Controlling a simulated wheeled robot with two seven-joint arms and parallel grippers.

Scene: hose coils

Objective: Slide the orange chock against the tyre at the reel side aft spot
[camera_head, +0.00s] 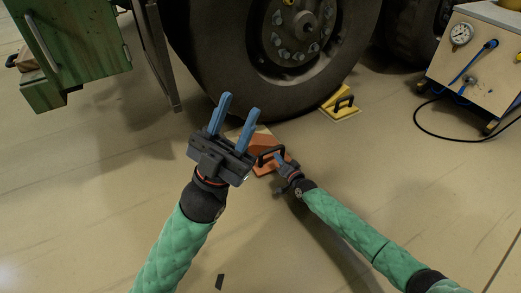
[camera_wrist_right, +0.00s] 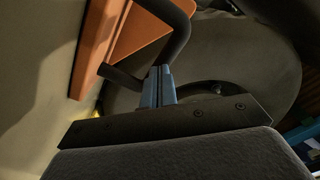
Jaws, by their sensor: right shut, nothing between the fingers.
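The orange chock (camera_head: 262,147) lies on the floor in front of the large tyre (camera_head: 215,75), with a black handle on top. My left gripper's fingers hide part of it in the head view, and I cannot tell whether it touches the tyre. In the right wrist view the chock (camera_wrist_right: 120,40) and its dark handle are close ahead. My right gripper (camera_head: 281,160) is shut and empty, its blue fingertips (camera_wrist_right: 158,85) beside the chock's handle. My left gripper (camera_head: 236,112) is open and empty, raised above the floor to the left of the chock.
A yellow chock (camera_head: 340,108) with a black handle sits by the tyre to the right. A cart with a gauge (camera_head: 461,35) and a black hose stands at the right. A green cabinet (camera_head: 75,50) is at the upper left.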

